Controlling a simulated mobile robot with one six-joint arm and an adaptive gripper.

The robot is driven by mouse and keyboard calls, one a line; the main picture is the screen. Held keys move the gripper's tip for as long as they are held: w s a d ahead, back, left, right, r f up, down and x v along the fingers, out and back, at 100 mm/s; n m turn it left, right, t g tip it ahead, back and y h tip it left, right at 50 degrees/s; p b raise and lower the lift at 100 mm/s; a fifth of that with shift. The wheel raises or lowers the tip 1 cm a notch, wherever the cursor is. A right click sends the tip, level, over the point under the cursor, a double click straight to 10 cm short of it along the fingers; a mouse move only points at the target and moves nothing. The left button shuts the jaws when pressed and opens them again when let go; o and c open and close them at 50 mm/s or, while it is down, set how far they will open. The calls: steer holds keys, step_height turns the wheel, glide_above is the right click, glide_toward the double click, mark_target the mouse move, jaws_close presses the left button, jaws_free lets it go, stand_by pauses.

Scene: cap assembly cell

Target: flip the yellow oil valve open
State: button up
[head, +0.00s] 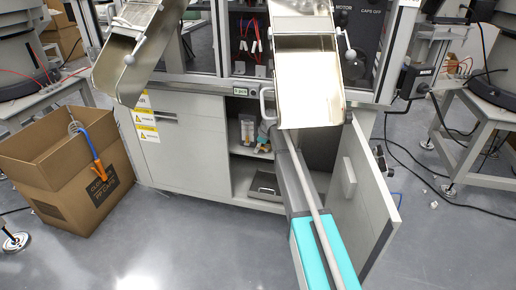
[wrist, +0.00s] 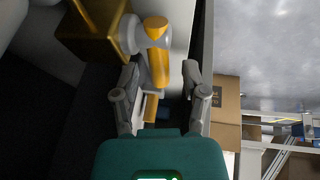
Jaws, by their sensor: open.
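The yellow oil valve (wrist: 157,55) shows in the wrist view as an orange-yellow lever on a pale round fitting (wrist: 130,34), beside a brass-coloured block (wrist: 92,30). My gripper (wrist: 160,73) is open, with one finger on each side of the lever's lower part. The lever's end reaches between the fingertips; I see a gap on the right, and cannot tell whether the left finger touches it. In the head view my arm reaches into the open cabinet (head: 240,172), and the chute hides much of the gripper area. The valve cannot be made out clearly there.
The open cabinet door (head: 360,195) stands close to the right of my arm. A metal chute (head: 310,85) hangs above it, with a second chute (head: 135,50) at left. A cardboard box (head: 70,160) stands on the floor at left. The front floor is clear.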

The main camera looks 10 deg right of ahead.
jaws_close()
stand_by(0.5)
steer(key=shift+w+a+f+g+h, duration=0.15)
steer(key=shift+f+g+h, duration=0.2)
steer(key=shift+h, duration=0.55)
steer(key=shift+f+g+h, duration=0.15)
steer(key=shift+g+h, duration=0.1)
steer(key=shift+h, duration=0.25)
jaws_free()
